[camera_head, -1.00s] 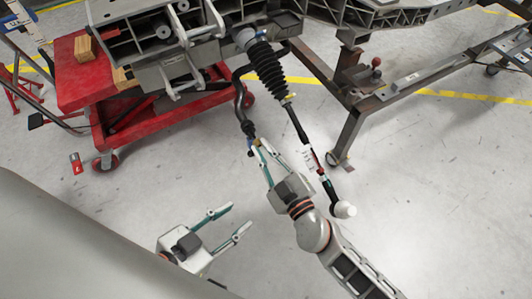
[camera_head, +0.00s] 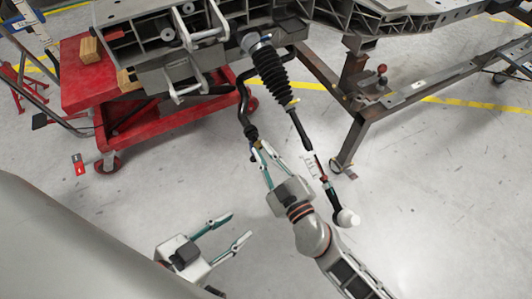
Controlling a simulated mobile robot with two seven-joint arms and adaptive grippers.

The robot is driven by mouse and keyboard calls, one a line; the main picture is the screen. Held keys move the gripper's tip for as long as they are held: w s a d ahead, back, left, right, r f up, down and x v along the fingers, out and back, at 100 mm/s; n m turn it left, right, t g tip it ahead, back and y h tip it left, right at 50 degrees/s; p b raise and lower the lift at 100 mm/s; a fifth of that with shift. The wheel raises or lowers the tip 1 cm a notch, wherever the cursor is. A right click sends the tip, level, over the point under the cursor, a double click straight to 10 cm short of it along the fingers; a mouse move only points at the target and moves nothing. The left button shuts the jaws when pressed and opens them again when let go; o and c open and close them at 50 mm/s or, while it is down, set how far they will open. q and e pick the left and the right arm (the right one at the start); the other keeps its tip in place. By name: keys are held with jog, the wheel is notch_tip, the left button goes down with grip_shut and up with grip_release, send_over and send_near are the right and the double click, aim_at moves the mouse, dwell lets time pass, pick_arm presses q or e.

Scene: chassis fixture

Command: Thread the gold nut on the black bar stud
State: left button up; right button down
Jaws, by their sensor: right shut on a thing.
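The black bar (camera_head: 243,103) hangs down from the chassis, and its lower end (camera_head: 251,133) is just above my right gripper (camera_head: 260,148). My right gripper is shut on the gold nut (camera_head: 259,144), a small gold patch between its fingertips. The nut is at or very close to the bar's lower end. The stud is too small and too covered to see whether the nut is on it. My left gripper (camera_head: 237,226) is open and empty, low in the picture, over bare floor.
A black bellows (camera_head: 271,72) and tie rod with a white end (camera_head: 347,218) run close to the right of my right gripper. A red lift cart (camera_head: 88,85) stands at the left under the chassis (camera_head: 345,18). A steel stand (camera_head: 360,115) is at the right. Lower floor is clear.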

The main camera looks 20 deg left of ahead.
pick_arm(q)
jog(key=shift+f, duration=0.1)
jog(key=shift+s+f+b, duration=0.15)
jog(key=shift+f+b, duration=0.05)
jog(key=shift+b, duration=0.1)
dwell(0.4)
jog(key=shift+r, duration=0.1)
